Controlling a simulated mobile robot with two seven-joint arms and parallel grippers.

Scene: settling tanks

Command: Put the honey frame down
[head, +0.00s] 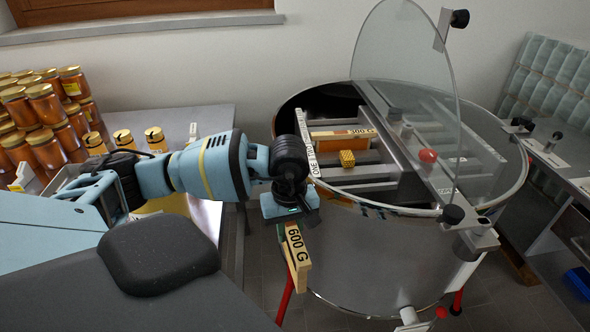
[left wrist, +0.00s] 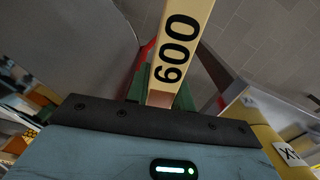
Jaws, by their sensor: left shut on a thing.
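The honey frame (head: 297,258) shows as a pale wooden bar marked 600 G. It hangs just in front of the steel drum's left side, outside the rim. My left gripper (head: 288,217) is above its top end and shut on it. In the left wrist view the marked bar (left wrist: 180,45) stands out from between the green fingers (left wrist: 163,88). The lower part of the frame is hard to make out. My right gripper is in neither view.
The round steel drum (head: 360,245) has a raised clear lid (head: 405,50). Honey jars (head: 45,105) crowd the left table. A bench (head: 565,170) stands right. Grey floor (head: 345,318) shows below.

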